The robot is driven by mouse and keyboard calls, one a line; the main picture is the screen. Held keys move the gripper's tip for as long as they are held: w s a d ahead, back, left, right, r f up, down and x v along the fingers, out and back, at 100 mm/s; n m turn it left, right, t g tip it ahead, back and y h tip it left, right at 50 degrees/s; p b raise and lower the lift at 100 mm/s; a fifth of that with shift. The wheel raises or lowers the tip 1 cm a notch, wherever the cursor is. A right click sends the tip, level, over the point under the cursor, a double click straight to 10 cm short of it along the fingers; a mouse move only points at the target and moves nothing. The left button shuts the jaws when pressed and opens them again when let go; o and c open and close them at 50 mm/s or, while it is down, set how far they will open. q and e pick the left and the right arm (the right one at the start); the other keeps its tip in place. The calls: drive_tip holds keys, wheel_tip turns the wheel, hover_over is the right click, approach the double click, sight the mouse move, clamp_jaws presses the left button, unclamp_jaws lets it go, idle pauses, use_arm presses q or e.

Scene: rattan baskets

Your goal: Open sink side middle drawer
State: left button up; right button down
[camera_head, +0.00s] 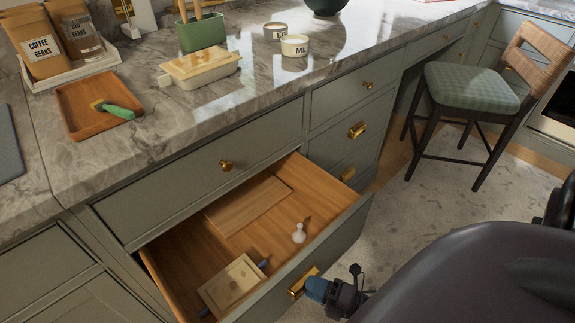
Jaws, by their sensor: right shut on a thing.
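The wide grey-green drawer (335,244) below the knobbed top drawer stands pulled far out, its wooden inside showing. Its brass handle (302,283) is on the front panel. My right gripper (318,288) is at this handle, shut on it; its fingertips are partly hidden. Inside the drawer lie a wooden board (248,205), a small white pestle-like piece (299,234) and a pale wooden box (231,284) with dark-ended parts beside it. My left gripper is not in view.
The closed top drawer (190,188) has a brass knob. The marble counter holds a wooden tray (83,122) with a green-handled tool, a butter dish (200,67) and jars. A stool (470,90) stands at right; the rug between is clear.

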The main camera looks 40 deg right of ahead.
drive_tip(key=s+f, duration=0.1)
drive_tip(key=s, duration=1.1)
drive_tip(key=shift+p, duration=0.4)
drive_tip(key=c, duration=1)
unclamp_jaws()
drive_tip(key=shift+w, duration=0.1)
drive_tip(key=shift+o, duration=0.8)
drive_tip(key=shift+w+d, duration=0.1)
drive_tip(key=shift+r, duration=0.15)
drive_tip(key=shift+w, duration=0.15)
drive_tip(key=shift+d+r, duration=0.1)
